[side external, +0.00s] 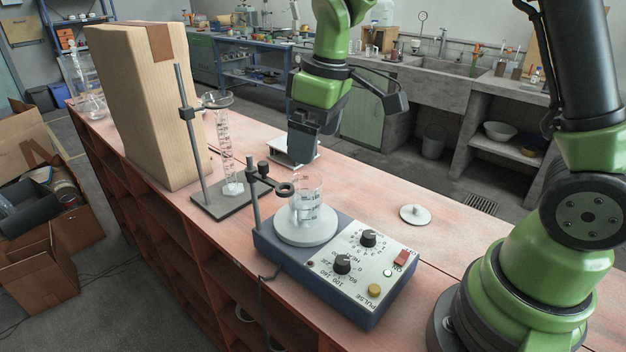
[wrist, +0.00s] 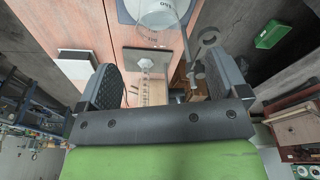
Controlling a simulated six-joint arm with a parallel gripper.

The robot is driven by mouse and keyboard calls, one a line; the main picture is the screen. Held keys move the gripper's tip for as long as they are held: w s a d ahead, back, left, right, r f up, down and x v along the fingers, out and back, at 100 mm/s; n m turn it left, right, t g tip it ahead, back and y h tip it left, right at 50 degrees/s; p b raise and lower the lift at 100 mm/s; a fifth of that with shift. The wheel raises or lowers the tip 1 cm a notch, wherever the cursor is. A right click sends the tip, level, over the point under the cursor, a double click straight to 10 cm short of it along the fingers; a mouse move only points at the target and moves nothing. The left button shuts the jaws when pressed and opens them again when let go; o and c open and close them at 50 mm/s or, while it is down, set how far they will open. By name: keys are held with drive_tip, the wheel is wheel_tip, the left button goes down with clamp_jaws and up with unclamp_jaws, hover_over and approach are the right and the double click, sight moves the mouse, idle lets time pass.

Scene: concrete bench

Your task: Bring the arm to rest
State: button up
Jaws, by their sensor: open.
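My gripper (side external: 308,150) hangs over the bench behind the hotplate, with its jaws apart and nothing seen between them. In the wrist view both fingers of my gripper (wrist: 166,80) show, spread wide. The beaker's glass (wrist: 163,12) also shows at the top of the wrist view.
A graduated cylinder (side external: 225,150) stands by a clamp stand (side external: 222,200). A tall cardboard box (side external: 150,110) is at left. A white flat device (side external: 284,153) lies below my gripper, and a small white lid (side external: 415,214) lies right. The bench between them is clear.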

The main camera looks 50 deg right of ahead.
drive_tip(key=s+r+m+t, duration=0.2)
drive_tip(key=s+r+m, duration=0.2)
drive_tip(key=s, duration=0.4)
drive_tip(key=s+a+r+m+t+y, duration=0.1)
drive_tip(key=s+r+m+t, duration=0.2)
drive_tip(key=s, duration=0.6)
wheel_tip(320, 180, up, 2)
drive_tip(key=shift+s+a+r+m, duration=0.15)
drive_tip(key=shift+s+r+m, duration=0.1)
drive_tip(key=shift+m, duration=0.15)
